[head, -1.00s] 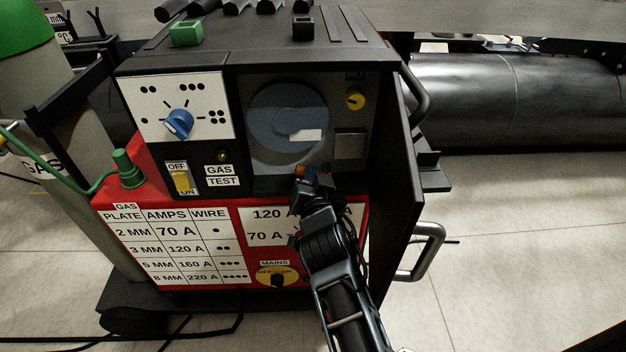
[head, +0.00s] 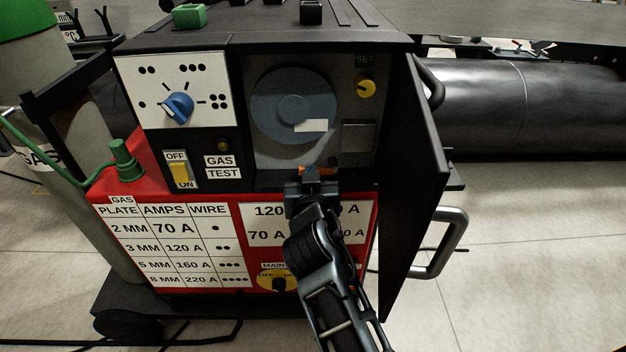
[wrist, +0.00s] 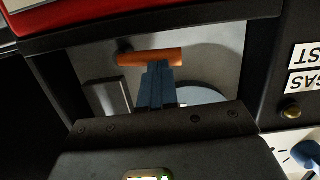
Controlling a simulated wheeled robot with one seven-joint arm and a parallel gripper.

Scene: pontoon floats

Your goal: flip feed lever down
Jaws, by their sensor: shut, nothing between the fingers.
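The feed lever shows as an orange bar (head: 318,170) low in the open compartment of the welding machine, partly hidden by my gripper in the head view. In the wrist view, which is upside down, the orange bar (wrist: 150,58) lies nearly level across the picture. My gripper (head: 308,178) is at the lower edge of the compartment. In the wrist view its two blue-grey fingers (wrist: 158,72) are closed together, with nothing between them. Their tips are right at the bar and overlap its edge; I cannot tell whether they touch it.
Behind the lever are a blue-grey wire spool (head: 293,105), a yellow SET knob (head: 366,88) and a grey plate (head: 358,136). The compartment door (head: 415,180) stands open on the right.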

